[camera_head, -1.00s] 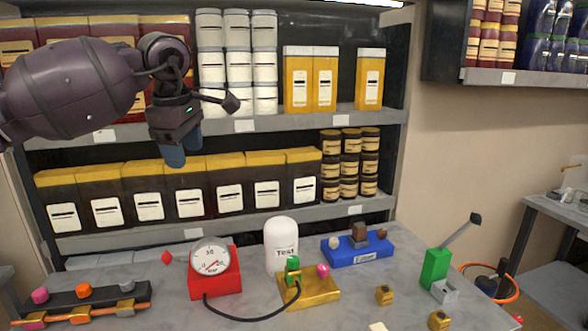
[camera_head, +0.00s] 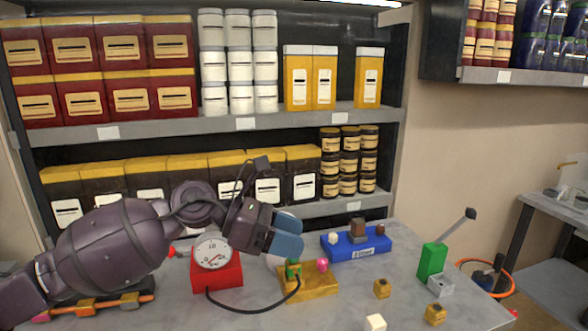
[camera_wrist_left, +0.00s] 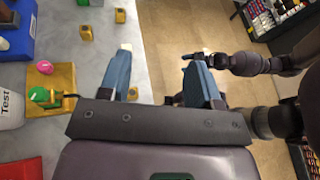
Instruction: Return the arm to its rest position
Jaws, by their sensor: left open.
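My left arm comes in from the left in the head view, low over the bench. My left gripper (camera_head: 288,234) points right, with its blue fingers behind and above the gold block (camera_head: 322,282). In the left wrist view the two blue fingers of this gripper (camera_wrist_left: 160,65) stand apart with nothing held between them. The white "Test" cylinder (camera_wrist_left: 10,106) shows at the left edge of the wrist view, and my gripper mostly hides it in the head view.
A red gauge box (camera_head: 217,275) with a hose stands beside my forearm. A blue tray (camera_head: 345,255), a green lever block (camera_head: 433,260), small gold blocks and a white cube (camera_head: 375,322) are on the bench (camera_head: 400,280). Stocked shelves (camera_head: 240,122) stand behind.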

